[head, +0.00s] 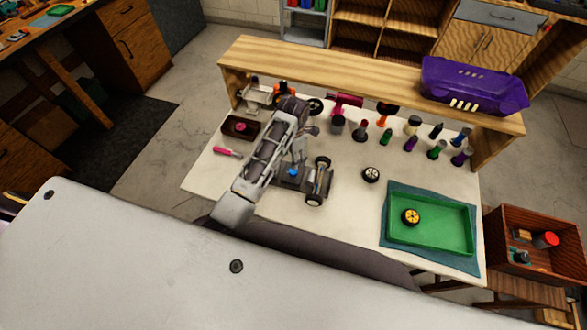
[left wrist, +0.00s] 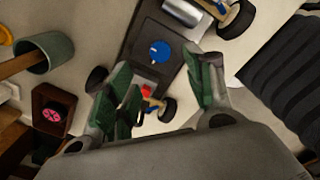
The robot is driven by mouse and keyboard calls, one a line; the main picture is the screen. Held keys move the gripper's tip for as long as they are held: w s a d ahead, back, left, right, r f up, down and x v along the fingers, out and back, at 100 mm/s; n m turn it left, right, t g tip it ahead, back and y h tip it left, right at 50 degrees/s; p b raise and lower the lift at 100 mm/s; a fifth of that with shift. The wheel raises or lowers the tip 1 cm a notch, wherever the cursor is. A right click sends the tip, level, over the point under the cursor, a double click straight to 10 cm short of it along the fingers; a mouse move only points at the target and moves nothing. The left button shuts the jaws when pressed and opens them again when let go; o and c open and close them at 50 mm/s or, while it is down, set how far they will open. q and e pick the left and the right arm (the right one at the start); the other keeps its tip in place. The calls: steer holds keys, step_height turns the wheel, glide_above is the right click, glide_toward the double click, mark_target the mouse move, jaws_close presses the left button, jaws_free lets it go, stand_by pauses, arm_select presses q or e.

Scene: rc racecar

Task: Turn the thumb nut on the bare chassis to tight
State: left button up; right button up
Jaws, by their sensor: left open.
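The bare chassis (head: 313,184) is a dark plate with black wheels, lying on the light worktable. The blue thumb nut (head: 292,172) sits on top of the plate. In the left wrist view, the round blue nut (left wrist: 160,52) shows on the dark chassis plate (left wrist: 142,42), with a small mark on its top. My left gripper (head: 299,152) is over the chassis. In the left wrist view, its green-padded fingers (left wrist: 167,68) are spread wide, with the nut framed between the tips and nothing held. The height gap to the nut is hard to judge. My right gripper is not in view.
A green tray (head: 433,245) with a yellow wheel lies at the right. A loose wheel (head: 371,174) is on the table between. Several bottles and tools stand along the back under a wooden shelf (head: 375,72). A pink-handled screwdriver (head: 226,152) lies at the left.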

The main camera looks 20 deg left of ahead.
mark_target(293, 172)
arm_select(q)
steer(key=shift+f+p, duration=0.35)
steer(key=shift+f, duration=4.1)
steer(key=c, duration=1)
